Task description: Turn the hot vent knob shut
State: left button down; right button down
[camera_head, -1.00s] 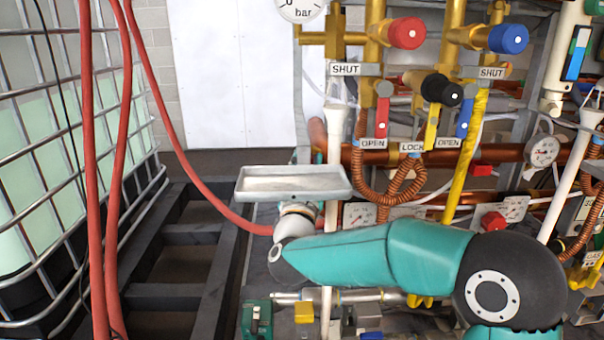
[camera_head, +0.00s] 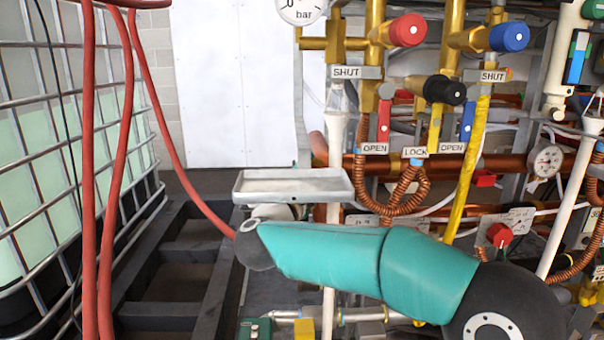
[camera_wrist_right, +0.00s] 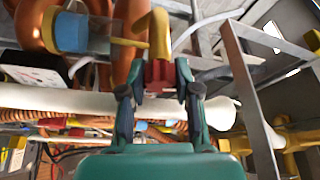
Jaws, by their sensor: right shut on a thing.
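In the right wrist view, the two fingers of my right gripper (camera_wrist_right: 160,98) are closed on a small red knob (camera_wrist_right: 158,74) at a brass-coloured fitting (camera_wrist_right: 160,35). No label shows on this knob, so I cannot read whether it is the hot vent knob. How far it is turned cannot be told. In the head view my teal right arm comes in from the right. Its wrist goes up behind a grey tray, which hides the fingers and the knob. My left gripper is not in view.
The grey tray (camera_head: 292,186) stands just above my wrist. A white pipe (camera_wrist_right: 110,101) crosses behind the fingers, and a grey metal frame (camera_wrist_right: 252,105) stands to their right. Red (camera_head: 408,30) and blue (camera_head: 509,37) knobs are higher up. Red hoses (camera_head: 88,180) hang at left.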

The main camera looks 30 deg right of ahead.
dwell(0.6)
jog(key=c, duration=1.1)
grip_release()
jog(key=shift+f, duration=0.1)
jog(key=v, duration=1.2)
